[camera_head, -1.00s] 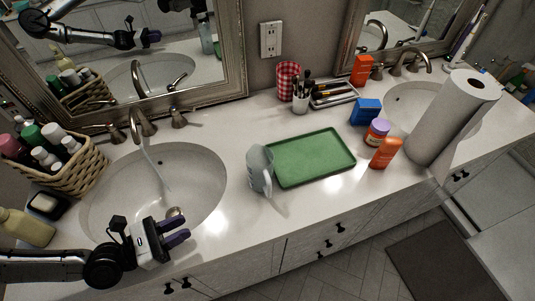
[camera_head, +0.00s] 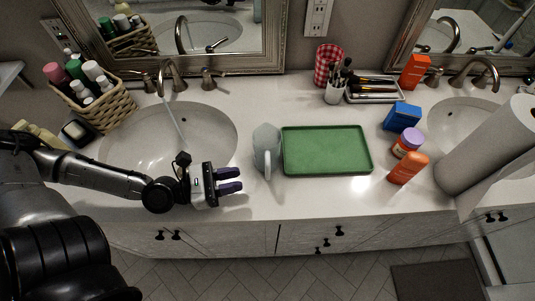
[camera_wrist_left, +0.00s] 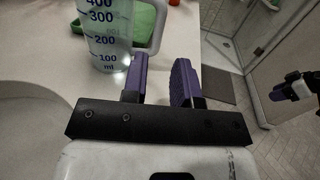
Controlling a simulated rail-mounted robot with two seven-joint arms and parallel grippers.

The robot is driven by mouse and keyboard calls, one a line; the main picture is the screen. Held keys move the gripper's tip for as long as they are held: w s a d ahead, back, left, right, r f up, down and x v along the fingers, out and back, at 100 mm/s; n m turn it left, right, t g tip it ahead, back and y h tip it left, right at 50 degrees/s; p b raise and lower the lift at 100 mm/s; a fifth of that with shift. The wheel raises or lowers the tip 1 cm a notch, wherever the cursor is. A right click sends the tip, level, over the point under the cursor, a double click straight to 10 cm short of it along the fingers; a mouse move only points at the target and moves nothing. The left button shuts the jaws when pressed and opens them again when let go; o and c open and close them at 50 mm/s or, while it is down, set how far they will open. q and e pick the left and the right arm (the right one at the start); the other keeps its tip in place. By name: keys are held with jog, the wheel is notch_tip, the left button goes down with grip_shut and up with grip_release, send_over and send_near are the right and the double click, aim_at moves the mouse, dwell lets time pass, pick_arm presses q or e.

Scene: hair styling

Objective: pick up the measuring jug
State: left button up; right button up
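The measuring jug (camera_head: 266,147) is a pale translucent cup standing upright on the white counter, just left of the green tray. Its handle points toward the counter's front. In the left wrist view the jug (camera_wrist_left: 104,35) shows blue volume marks, with its white handle on the right. My left gripper (camera_head: 233,180) is to the left of the jug and a little nearer the front edge, apart from it. Its two purple fingers are parted with nothing between them, as the left wrist view (camera_wrist_left: 160,75) also shows. My right gripper is not in the head view.
The green tray (camera_head: 326,168) lies right of the jug. An orange bottle (camera_head: 408,169), a purple-lidded jar (camera_head: 407,143), a blue box (camera_head: 402,117) and a paper roll (camera_head: 490,150) stand further right. The sink (camera_head: 150,150) is left. Running water falls into it.

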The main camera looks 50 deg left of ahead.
aim_at(267, 157)
pick_arm(q)
jog(key=shift+x, duration=1.2)
jog(key=shift+w+d+r+p, duration=0.15)
jog(key=shift+w+d+p, duration=0.1)
jog(key=shift+w+p, duration=0.3)
jog(key=shift+p+x, duration=0.3)
jog(key=shift+x, duration=0.6)
jog(key=shift+d, duration=0.1)
jog(key=shift+w, duration=0.1)
jog(key=shift+w+d+p, duration=0.15)
jog(key=shift+w+p, duration=0.1)
jog(key=shift+p, duration=0.1)
jog(key=p+x, duration=0.2)
jog(key=x, duration=0.1)
jog(key=shift+w, duration=0.15)
jog(key=shift+w+d+f, duration=0.25)
jog(key=shift+w, duration=0.25)
